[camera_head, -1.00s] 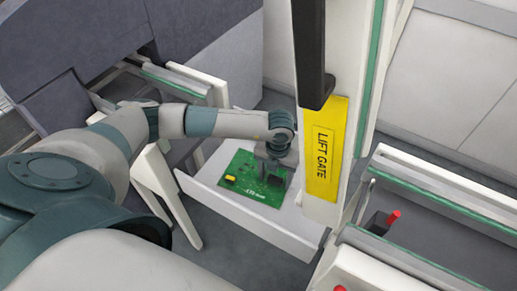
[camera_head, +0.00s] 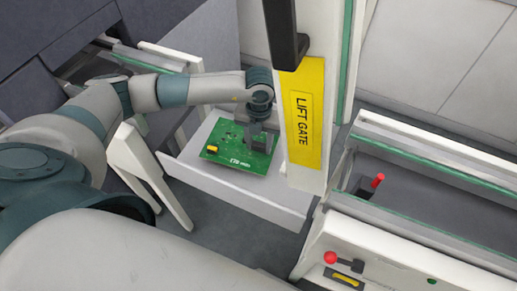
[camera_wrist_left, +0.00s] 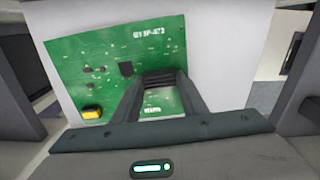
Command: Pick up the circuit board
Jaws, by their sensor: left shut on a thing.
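The green circuit board (camera_head: 232,136), with a yellow part on one corner, is over a white tray (camera_head: 235,189) beside the lift gate post. My left gripper (camera_head: 261,144) is at the board's right part, shut on it. In the left wrist view the board (camera_wrist_left: 110,60) fills the upper left, and the gripper fingers (camera_wrist_left: 168,105) reach onto it near its lower right. Whether the board touches the tray or is slightly raised, I cannot tell. My right gripper does not show.
A white post with a yellow LIFT GATE label (camera_head: 305,115) and a black handle (camera_head: 284,35) stands just right of the board. A white trolley with green-edged rails (camera_head: 430,170) and red-knobbed levers (camera_head: 331,257) is at the right. Grey floor (camera_head: 225,224) shows in front of the tray.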

